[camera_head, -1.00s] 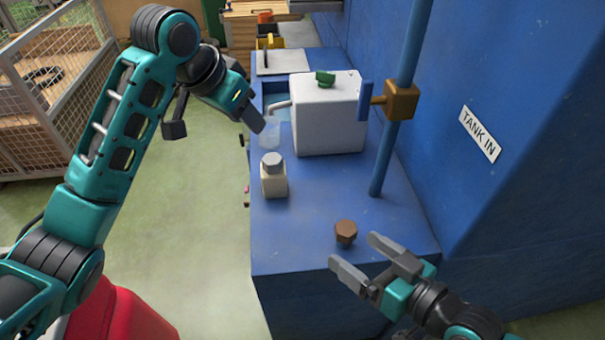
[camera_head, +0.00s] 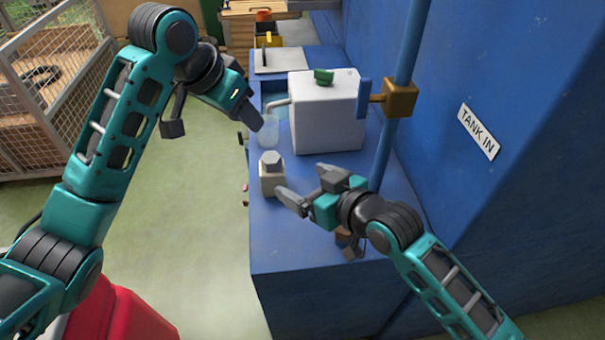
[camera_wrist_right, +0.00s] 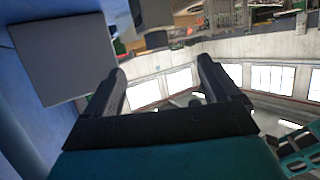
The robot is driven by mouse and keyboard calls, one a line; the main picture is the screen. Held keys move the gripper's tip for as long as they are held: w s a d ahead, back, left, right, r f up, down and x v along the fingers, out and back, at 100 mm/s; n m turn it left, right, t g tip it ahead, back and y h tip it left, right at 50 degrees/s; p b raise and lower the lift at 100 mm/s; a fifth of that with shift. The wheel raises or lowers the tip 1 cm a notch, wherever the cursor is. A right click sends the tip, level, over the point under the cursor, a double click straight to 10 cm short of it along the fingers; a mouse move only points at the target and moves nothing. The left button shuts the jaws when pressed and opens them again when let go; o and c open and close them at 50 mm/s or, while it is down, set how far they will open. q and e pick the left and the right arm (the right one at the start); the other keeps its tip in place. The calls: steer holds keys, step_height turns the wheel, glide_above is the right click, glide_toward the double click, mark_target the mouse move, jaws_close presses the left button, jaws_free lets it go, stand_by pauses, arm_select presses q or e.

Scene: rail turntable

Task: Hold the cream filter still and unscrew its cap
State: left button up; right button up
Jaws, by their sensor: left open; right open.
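The cream filter (camera_head: 272,183) stands upright on the blue bench near its left edge, with its grey faceted cap (camera_head: 271,160) on top. My right gripper (camera_head: 303,184) is open and empty, just right of the filter, its fingers pointing toward it. I cannot tell whether a fingertip touches it. The right wrist view shows the two fingers apart with nothing between them (camera_wrist_right: 160,85). My left gripper (camera_head: 212,124) is open and empty, above and left of the filter, with one finger near the clear cup.
A white tank (camera_head: 325,115) with a green knob stands behind the filter, its spout above a clear cup (camera_head: 269,132). A blue upright pipe (camera_head: 400,70) with a brass valve block (camera_head: 400,98) rises at right. A brown hexagonal part (camera_head: 348,242) is partly hidden by my right arm.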

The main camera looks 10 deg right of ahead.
mark_target(276, 163)
steer(key=shift+h, duration=0.4)
steer(key=x, duration=1.4)
steer(key=shift+w+a+r, duration=0.15)
steer(key=shift+w+r, duration=0.05)
steer(key=shift+w, duration=0.3)
steer(key=shift+c, duration=0.4)
steer(key=shift+f, duration=0.15)
steer(key=c, duration=1)
steer(key=shift+s, duration=0.1)
steer(key=shift+f, duration=0.25)
steer(key=o, duration=1.2)
steer(key=shift+r, duration=0.2)
steer(key=shift+r, duration=0.1)
